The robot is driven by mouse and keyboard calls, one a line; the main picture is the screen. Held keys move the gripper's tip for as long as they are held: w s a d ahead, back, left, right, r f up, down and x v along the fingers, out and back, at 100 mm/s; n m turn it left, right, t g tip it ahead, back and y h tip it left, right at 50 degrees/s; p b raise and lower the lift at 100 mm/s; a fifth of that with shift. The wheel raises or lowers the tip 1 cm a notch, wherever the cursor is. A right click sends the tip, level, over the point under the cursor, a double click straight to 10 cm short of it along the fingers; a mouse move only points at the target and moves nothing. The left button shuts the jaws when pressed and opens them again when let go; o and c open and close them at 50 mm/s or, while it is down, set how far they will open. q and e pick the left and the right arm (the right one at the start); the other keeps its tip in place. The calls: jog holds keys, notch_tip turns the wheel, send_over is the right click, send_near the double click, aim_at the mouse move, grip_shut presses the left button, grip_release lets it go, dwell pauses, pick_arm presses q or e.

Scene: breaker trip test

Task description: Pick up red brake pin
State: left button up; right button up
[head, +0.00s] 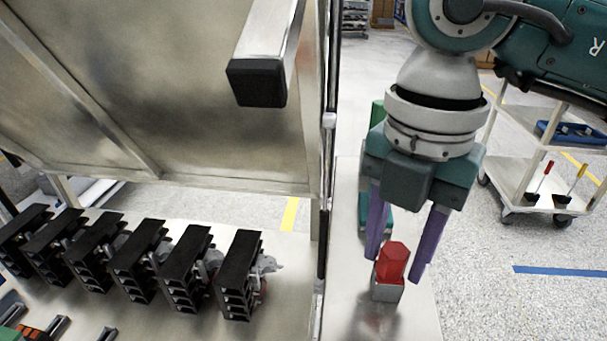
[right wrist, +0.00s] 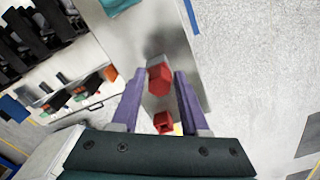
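The red brake pin (head: 393,261) is a red six-sided block standing upright in a small grey holder (head: 387,291) on the narrow metal surface at the right. My right gripper (head: 395,268) points down with its two purple fingers apart, on either side of the pin. A gap shows between the pin and the right-hand finger. In the right wrist view, a red block (right wrist: 159,79) shows between the open fingers (right wrist: 158,76), and a second red piece (right wrist: 163,122) shows nearer the palm. My left gripper is not in view.
A row of several black breaker units (head: 190,265) stands on the metal bench at the left. A large metal panel (head: 190,90) and a post separate it from the pin's surface. A white cart (head: 520,185) holding tools stands at the right. Floor between is clear.

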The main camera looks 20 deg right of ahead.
grip_shut()
dwell(0.4)
